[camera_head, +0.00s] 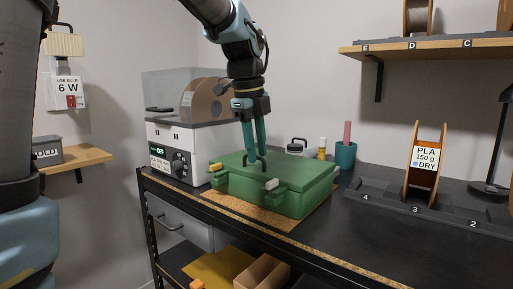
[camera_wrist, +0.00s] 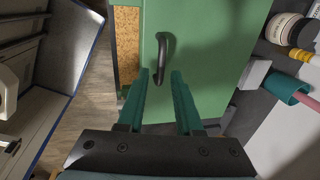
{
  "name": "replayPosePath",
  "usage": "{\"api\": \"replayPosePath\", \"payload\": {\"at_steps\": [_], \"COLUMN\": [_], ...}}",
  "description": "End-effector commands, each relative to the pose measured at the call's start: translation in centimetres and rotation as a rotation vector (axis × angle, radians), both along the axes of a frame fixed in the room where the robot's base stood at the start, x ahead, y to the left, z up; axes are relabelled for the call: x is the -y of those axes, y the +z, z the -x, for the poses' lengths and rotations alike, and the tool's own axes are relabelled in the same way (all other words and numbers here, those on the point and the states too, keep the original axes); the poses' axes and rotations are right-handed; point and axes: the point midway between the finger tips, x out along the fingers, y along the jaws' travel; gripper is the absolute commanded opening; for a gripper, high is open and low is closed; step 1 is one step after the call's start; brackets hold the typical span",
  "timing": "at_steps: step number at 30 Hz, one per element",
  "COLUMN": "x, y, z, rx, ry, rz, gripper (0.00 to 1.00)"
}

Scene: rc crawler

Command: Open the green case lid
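The green case (camera_head: 310,187) sits on the bench with its lid down. A dark curved handle (camera_head: 263,165) is on the lid, and it also shows in the wrist view (camera_wrist: 163,60). A yellow latch (camera_head: 216,167) and a pale latch (camera_head: 271,184) are on the case's near side. My gripper (camera_head: 254,154) points down over the lid at the handle. In the wrist view my gripper (camera_wrist: 160,76) is open, with the handle's near end between the teal fingertips. I cannot tell whether the fingers touch it.
A white machine (camera_head: 180,150) with a clear cover stands left of the case. A teal cup (camera_head: 345,154) and a small jar (camera_head: 296,147) are behind it. A spool (camera_head: 424,165) stands in a dark rack (camera_head: 385,208) at right. Cork matting (camera_head: 250,214) lies under the case.

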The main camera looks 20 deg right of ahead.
Motion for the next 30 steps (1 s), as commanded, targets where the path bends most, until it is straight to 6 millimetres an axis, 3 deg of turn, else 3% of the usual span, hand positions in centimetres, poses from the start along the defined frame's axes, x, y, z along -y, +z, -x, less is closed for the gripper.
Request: {"api": "replayPosePath", "payload": {"at_steps": [1,9,30], "x": [-0.01,-0.01,-0.04], "y": [0.02,0.03,0.02], "z": [-0.01,-0.01,0.00], "rx": [0.000,0.000,-0.001], "ry": [0.000,0.000,0.001], "rz": [0.000,0.000,-0.001], "gripper": [0.28,0.00,0.00]}}
